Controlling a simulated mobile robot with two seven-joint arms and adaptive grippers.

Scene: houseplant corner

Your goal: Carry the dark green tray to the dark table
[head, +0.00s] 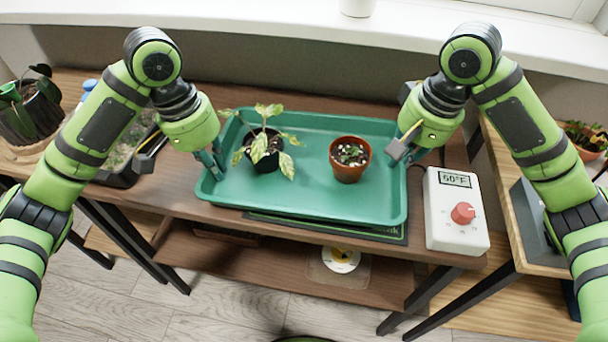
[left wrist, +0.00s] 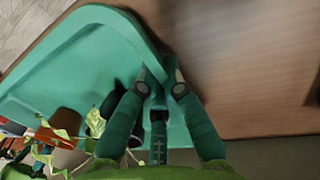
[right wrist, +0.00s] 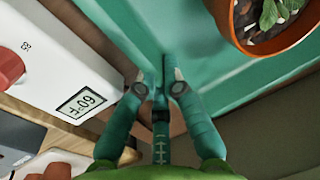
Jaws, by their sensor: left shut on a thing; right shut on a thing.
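The dark green tray (head: 311,192) sits on a brown wooden table (head: 160,190), over a dark mat-like item (head: 330,228). It carries a variegated leafy plant in a black pot (head: 266,155) on the left and a small plant in a terracotta pot (head: 350,160) on the right. My left gripper (head: 214,168) is shut on the tray's left rim; the left wrist view shows its fingers either side of the rim (left wrist: 150,50). My right gripper (head: 412,155) is shut on the right rim, also seen in the right wrist view (right wrist: 160,85). Both pots stand upright.
A white thermostat box with a red knob (head: 457,212) stands close to the tray's right side. A dark planter (head: 128,160) is left of the tray. A lighter wooden table (head: 510,190) is at right. A lower shelf holds a small plate (head: 341,259).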

